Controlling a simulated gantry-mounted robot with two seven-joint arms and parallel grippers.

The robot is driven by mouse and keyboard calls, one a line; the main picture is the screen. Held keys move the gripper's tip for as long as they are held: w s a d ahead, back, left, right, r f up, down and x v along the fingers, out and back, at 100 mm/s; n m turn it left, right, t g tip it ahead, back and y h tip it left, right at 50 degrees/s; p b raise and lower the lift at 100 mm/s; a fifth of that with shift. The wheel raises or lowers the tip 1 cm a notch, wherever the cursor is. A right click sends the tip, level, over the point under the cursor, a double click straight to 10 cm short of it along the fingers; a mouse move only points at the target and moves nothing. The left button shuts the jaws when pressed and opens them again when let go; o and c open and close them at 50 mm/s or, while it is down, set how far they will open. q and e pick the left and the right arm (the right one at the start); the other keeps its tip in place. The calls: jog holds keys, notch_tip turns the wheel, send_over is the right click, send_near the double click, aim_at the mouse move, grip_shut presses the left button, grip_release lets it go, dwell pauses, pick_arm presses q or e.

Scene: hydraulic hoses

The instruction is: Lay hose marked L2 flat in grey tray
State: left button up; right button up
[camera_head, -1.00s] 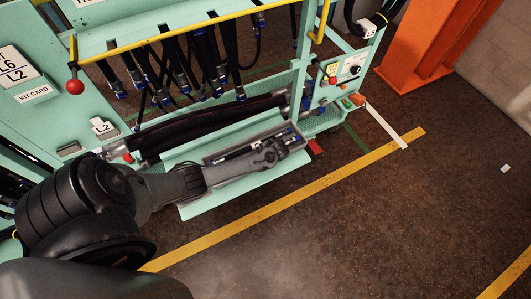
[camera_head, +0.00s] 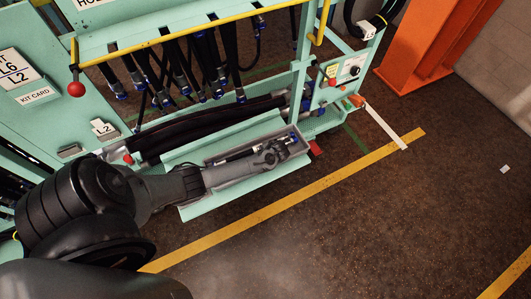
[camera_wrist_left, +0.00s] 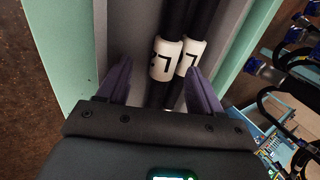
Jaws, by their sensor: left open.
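The grey tray (camera_head: 222,184) lies along the front ledge of the green rack. Black hose lengths lie in it, with a blue fitting (camera_head: 293,138) near its right end. My left gripper (camera_head: 284,151) is low over the tray. In the left wrist view my left gripper (camera_wrist_left: 160,78) is open, its fingers either side of two side-by-side black hose lengths (camera_wrist_left: 172,18). Each length has a white label (camera_wrist_left: 165,60), turned and partly readable as L and another character. The tray floor (camera_wrist_left: 127,30) shows beside them. My right gripper is out of view.
Thick black hoses (camera_head: 205,125) lie in a trough just behind the tray. Several hoses hang from the rack (camera_head: 200,70) above. A red ball knob (camera_head: 76,89) and an L2 card (camera_head: 103,127) are at left. Open floor (camera_head: 330,235) lies in front.

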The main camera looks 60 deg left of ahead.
pick_arm(q)
jog(key=shift+p+v, duration=1.75)
jog(key=shift+v, duration=3.2)
jog(key=shift+w+a, duration=0.1)
jog(key=shift+a, duration=0.05)
